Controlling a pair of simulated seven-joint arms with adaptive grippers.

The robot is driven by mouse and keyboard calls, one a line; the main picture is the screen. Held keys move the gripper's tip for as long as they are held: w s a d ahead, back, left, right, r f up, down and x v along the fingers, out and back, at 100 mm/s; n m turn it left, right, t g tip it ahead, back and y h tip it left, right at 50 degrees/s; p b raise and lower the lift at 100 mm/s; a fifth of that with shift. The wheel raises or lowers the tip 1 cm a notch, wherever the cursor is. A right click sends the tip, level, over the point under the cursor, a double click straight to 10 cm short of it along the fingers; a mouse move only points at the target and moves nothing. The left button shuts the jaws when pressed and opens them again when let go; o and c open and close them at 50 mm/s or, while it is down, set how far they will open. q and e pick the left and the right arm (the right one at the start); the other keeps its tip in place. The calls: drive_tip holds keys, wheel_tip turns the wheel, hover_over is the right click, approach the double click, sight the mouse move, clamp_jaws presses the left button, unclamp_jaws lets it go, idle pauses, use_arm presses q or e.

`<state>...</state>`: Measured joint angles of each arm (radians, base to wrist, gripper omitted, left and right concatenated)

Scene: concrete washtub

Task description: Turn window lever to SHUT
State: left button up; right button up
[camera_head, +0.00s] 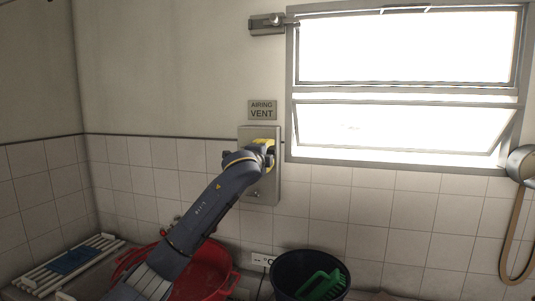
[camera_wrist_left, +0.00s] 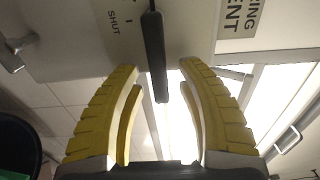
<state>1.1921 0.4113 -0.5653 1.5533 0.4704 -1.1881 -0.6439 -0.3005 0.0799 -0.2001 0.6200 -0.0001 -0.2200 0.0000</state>
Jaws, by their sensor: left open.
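A grey metal lever box (camera_head: 262,191) is on the wall below the sign reading VENT. My left gripper (camera_head: 265,147), with yellow fingers, is in front of its upper part and hides the lever in the head view. In the left wrist view, the black lever (camera_wrist_left: 154,55) lies between the open yellow fingers (camera_wrist_left: 158,68), with a visible gap on each side. The word SHUT (camera_wrist_left: 113,22) is printed on the plate beside the lever. The lower window pane (camera_head: 390,128) is tilted open. My right gripper is not in view.
A red tub (camera_head: 222,277) and a dark bucket (camera_head: 282,264) holding a green item (camera_head: 322,285) stand below the box. A white slatted rack (camera_head: 70,262) is at the lower left. A round fixture with a hanging strap (camera_head: 510,235) is at the right edge.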

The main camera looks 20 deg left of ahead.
use_arm(q)
drive_tip(key=shift+o, duration=0.3)
drive_tip(key=shift+w, duration=0.15)
clamp_jaws()
